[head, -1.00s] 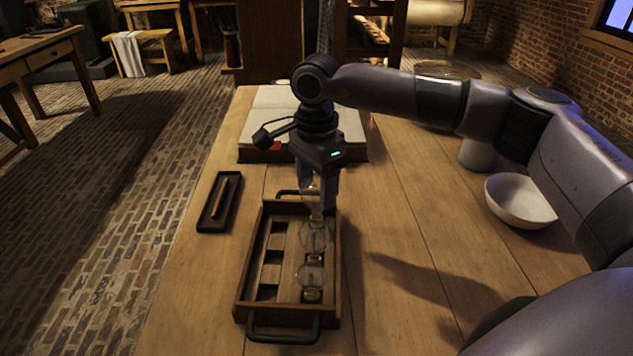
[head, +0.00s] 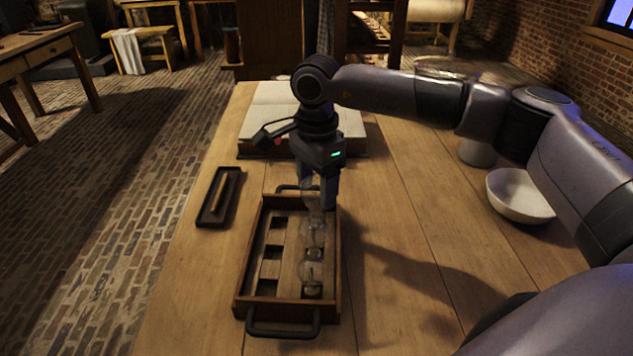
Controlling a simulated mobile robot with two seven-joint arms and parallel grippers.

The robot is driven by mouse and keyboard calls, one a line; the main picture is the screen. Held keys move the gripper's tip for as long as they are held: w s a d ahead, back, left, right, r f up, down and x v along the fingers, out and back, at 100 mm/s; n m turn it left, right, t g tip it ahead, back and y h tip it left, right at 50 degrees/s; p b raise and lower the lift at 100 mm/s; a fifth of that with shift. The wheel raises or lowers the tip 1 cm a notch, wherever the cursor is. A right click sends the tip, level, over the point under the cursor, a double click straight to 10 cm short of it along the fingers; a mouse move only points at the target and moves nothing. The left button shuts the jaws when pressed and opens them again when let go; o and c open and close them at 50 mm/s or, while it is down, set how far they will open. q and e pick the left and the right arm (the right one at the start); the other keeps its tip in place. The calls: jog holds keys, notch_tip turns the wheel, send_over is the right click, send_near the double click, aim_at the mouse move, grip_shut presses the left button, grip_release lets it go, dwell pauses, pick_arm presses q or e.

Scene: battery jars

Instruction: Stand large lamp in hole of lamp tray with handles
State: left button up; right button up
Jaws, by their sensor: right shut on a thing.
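The lamp tray with handles (head: 240,272) is a brown wooden box with a dark handle at its near end and one at its far end. Three square openings show along its left side. Two clear glass lamps stand in its right row, a near one (head: 311,271) and a middle one (head: 313,232). My right gripper (head: 318,196) points down over the far right end of the tray. It is shut on a clear glass lamp (head: 312,188), the large lamp as far as I can tell. That lamp's base is hidden behind the middle lamp. My left gripper is out of view.
A small dark tray (head: 207,214) with a thin stick lies left of the lamp tray. An open book (head: 270,115) lies behind my gripper. A white bowl (head: 518,197) stands at the right. The table between bowl and lamp tray is clear.

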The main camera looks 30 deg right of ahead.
jog(key=shift+f+b, duration=0.35)
jog(key=shift+f, duration=0.2)
dwell(0.4)
jog(key=o, duration=1.2)
jog(key=shift+o, duration=0.2)
